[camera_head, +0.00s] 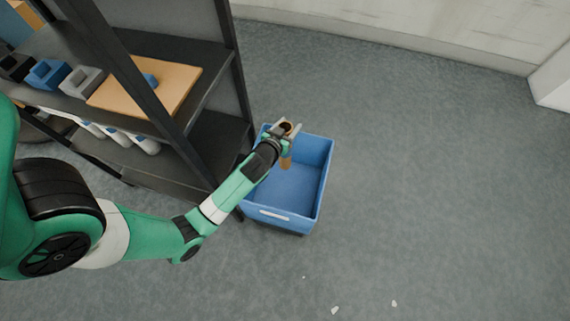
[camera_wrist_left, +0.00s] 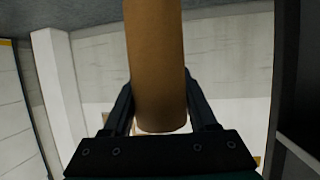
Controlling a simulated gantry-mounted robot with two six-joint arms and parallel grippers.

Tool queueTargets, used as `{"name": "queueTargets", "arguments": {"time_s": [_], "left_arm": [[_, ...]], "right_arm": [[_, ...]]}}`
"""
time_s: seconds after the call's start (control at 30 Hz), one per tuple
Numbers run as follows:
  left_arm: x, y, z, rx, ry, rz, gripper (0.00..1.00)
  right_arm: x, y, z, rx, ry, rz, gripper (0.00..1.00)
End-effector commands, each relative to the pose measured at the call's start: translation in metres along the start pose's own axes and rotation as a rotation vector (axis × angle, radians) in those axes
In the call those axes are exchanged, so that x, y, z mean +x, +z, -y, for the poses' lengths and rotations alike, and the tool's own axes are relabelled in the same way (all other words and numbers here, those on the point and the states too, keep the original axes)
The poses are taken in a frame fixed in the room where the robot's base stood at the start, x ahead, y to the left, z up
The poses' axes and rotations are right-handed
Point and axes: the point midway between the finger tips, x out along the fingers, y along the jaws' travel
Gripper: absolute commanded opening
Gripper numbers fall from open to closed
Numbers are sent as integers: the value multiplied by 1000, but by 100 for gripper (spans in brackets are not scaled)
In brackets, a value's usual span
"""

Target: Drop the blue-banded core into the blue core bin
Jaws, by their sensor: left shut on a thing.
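My left gripper (camera_head: 284,131) is shut on a brown cardboard core (camera_head: 286,161). The core also fills the middle of the left wrist view (camera_wrist_left: 156,65), between the two dark fingers. No blue band shows on the visible part of the core. The bin's visible inside is empty; its left rear is hidden by my arm. My right gripper is not in view.
A dark shelf rack (camera_head: 190,60) stands left of the bin, close to my arm. It carries a tan board (camera_head: 172,85), a blue block (camera_head: 47,73), a grey block (camera_head: 83,82) and several white rolls (camera_head: 145,146) below. The floor to the right is mostly clear.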

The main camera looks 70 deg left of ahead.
Motion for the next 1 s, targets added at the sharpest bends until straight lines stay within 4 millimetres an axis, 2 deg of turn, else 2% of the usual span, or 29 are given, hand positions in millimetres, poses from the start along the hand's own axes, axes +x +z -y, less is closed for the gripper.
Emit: {"name": "queueTargets", "arguments": {"time_s": [0.33, 0.47, 0.7, 0.73, 0.9, 1.0], "left_arm": [[19, 46, -1, 1, 2, 1, 0], [21, 52, -1, 1, 2, 1, 0], [21, 51, -1, 1, 2, 0, 0], [21, 51, -1, 1, 3, 0, 62], [21, 51, -1, 1, 3, 0, 93], [21, 51, -1, 1, 3, 1, 94]], "right_arm": [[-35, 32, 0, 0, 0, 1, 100], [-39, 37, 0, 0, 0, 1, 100], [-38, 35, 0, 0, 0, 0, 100], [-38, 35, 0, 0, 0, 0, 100], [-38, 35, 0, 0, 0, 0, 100], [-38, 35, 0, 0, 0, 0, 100]]}}
